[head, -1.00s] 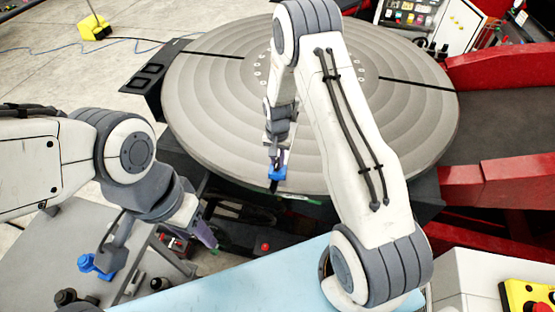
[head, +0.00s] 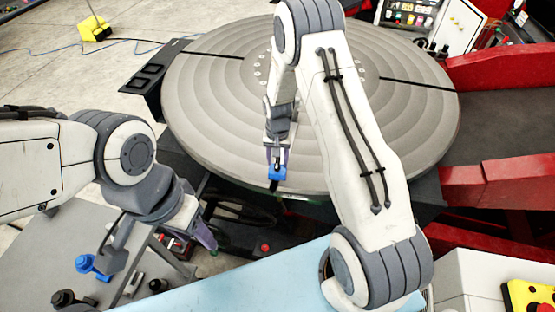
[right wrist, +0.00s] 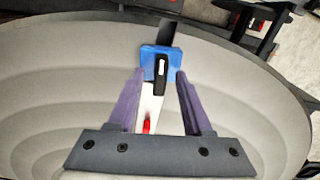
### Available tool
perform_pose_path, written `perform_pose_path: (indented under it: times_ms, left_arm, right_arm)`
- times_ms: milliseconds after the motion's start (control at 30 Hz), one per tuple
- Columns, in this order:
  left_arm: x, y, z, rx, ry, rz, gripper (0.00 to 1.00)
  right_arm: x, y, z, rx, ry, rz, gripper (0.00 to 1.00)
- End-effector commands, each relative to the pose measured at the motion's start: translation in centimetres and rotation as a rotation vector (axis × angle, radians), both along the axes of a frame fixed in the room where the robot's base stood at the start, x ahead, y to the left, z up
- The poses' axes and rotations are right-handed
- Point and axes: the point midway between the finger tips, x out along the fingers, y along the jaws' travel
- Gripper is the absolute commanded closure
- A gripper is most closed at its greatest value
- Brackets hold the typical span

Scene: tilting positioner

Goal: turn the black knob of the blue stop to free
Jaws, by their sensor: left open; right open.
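The blue stop (right wrist: 151,52) sits at the turntable's near rim, and it also shows in the head view (head: 277,173). Its black knob (right wrist: 161,72) is an elongated, pale-edged handle, pointing nearly up and down in the right wrist view. My right gripper (right wrist: 161,77) is open, with one purple finger on each side of the knob and visible gaps between. I cannot tell how far the fingertips are above the stop. My left gripper (head: 207,238) is open and empty, over the gap left of the light blue surface, well away from the stop.
The round grey turntable (head: 205,110) fills the middle. A white strip with a red piece (right wrist: 147,125) lies below the stop in the wrist view. A grey table (head: 50,240) at left bears a blue part (head: 86,264) and dark knobs. Red framework (head: 495,185) stands right.

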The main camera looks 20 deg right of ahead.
Motion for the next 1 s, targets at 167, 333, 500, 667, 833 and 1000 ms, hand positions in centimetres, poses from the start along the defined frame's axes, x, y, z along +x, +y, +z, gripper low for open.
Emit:
perform_pose_path:
  times_ms: [167, 333, 500, 667, 833, 1000]
  left_arm:
    - [0.0, 0.0, -0.8, 0.0, 0.0, 0.001, 0.5]
    - [0.0, 0.0, -2.1, 0.0, 0.0, 0.003, 0.5]
    - [0.0, 0.0, -3.0, 0.0, 0.0, 0.005, 0.5]
    - [0.0, 0.0, -3.4, 0.0, 0.001, 0.006, 0.5]
    - [0.0, 0.0, -3.5, 0.0, 0.001, 0.006, 0.5]
    - [0.0, 0.0, -3.4, 0.0, 0.001, 0.006, 0.5]
  right_arm:
    - [0.1, 0.0, 1.5, 0.0, -0.004, 0.0, 0.5]
    - [0.2, 0.0, 4.6, -0.001, -0.008, 0.0, 0.5]
    - [0.1, 0.0, 7.8, 0.0, -0.007, 0.0, 0.5]
    - [0.1, 0.0, 9.7, -0.001, -0.003, 0.0, 0.5]
    - [0.0, 0.0, 10.4, 0.0, 0.0, 0.0, 0.5]
    - [0.0, 0.0, 10.4, 0.0, 0.0, 0.0, 0.5]
